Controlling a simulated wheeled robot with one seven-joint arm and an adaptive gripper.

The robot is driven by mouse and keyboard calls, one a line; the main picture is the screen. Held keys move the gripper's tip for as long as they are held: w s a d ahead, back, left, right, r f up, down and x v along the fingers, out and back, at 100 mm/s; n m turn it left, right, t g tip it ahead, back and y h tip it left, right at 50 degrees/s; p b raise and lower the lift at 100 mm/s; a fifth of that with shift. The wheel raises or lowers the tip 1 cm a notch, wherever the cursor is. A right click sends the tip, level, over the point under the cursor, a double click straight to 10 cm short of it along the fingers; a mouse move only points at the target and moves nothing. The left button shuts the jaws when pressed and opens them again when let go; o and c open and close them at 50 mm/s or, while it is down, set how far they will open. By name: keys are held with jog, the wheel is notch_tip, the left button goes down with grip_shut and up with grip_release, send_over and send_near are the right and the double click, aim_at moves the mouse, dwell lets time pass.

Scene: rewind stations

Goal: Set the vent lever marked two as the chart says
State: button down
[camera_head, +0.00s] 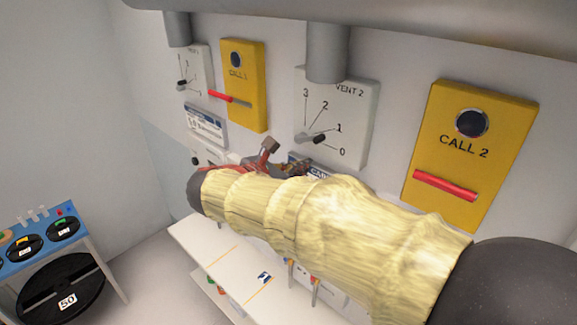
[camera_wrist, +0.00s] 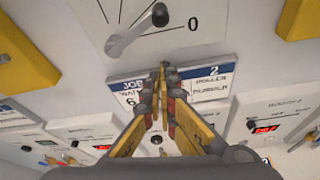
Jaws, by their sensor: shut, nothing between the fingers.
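The VENT 2 plate (camera_head: 357,105) is on the wall, with marks 0 to 3. Its lever (camera_head: 318,139) has a grey pivot and a black knob; the knob lies between the 0 and 1 lines. In the wrist view the lever (camera_wrist: 134,34) is near the top, apart from my fingers. The job card (camera_wrist: 205,82) below it shows "JOB", "2", "ROLLER" and "RUBBER"; my fingers hide its middle. My gripper (camera_wrist: 162,70) is shut and empty in front of the card, below the lever. My arm partly hides the card in the head view.
A yellow CALL 2 box (camera_head: 480,105) with a red handle is right of the vent plate. A yellow CALL 1 box (camera_head: 243,85) and another vent plate (camera_head: 190,65) are left. A white table (camera_head: 215,250) stands below.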

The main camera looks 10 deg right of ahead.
jog(key=r, duration=0.1)
jog(key=d+r+p, duration=0.1)
jog(key=r, duration=0.1)
jog(key=shift+w+d+r, duration=0.2)
jog(key=shift+w, duration=0.05)
jog(key=shift+s+r+p, duration=0.1)
jog(key=shift+p, duration=0.2)
jog(key=shift+r+p, duration=0.4)
jog(key=shift+r, duration=0.15)
